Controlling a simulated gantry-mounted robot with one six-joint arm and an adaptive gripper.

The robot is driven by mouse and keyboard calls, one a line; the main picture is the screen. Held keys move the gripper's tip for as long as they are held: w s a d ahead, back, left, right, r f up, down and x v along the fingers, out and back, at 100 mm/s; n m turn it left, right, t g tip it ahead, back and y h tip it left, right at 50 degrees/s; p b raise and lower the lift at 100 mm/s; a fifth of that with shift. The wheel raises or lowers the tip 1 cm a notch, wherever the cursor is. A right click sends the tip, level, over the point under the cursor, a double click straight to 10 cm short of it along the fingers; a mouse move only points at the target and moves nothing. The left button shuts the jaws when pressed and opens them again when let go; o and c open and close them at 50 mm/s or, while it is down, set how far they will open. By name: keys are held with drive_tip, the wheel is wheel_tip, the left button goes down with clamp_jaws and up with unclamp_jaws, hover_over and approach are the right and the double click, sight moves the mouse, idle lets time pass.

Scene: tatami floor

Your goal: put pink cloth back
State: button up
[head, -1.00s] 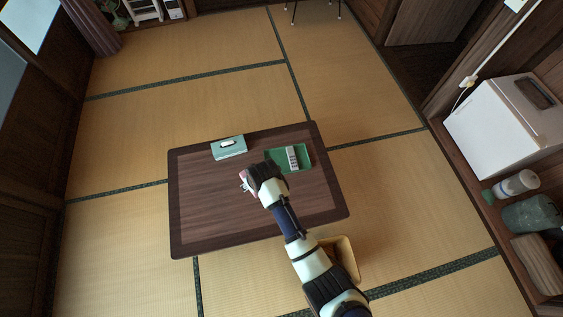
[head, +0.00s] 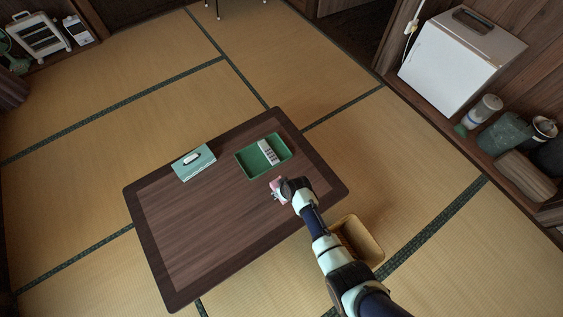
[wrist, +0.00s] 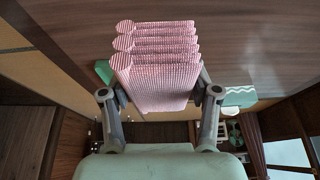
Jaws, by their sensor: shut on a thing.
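The pink cloth (wrist: 155,65) is a folded, layered bundle and fills the space between my fingers in the wrist view. In the head view a small part of the pink cloth (head: 277,184) shows at the end of my arm. My gripper (head: 281,190) is shut on it, over the right part of the dark wooden table (head: 200,235), in front of the green tray. The two fingers also show in the wrist view (wrist: 160,98), one on each side of the cloth. I cannot tell how high the cloth is above the table.
A green tray (head: 246,169) holding a white remote (head: 268,152) lies at the table's back right. A teal tissue box (head: 194,162) stands to its left. A yellowish bin (head: 369,238) is on the tatami beside the table, partly behind my arm. The table's left half is clear.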

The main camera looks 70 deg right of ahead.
wheel_tip(320, 180, down, 13)
drive_tip(key=b, duration=0.7)
drive_tip(key=shift+r, duration=0.15)
drive_tip(key=shift+w, duration=0.1)
drive_tip(key=o, duration=1.5)
drive_tip(key=shift+o, duration=0.2)
drive_tip(key=p+v, duration=0.9)
drive_tip(key=v, duration=0.3)
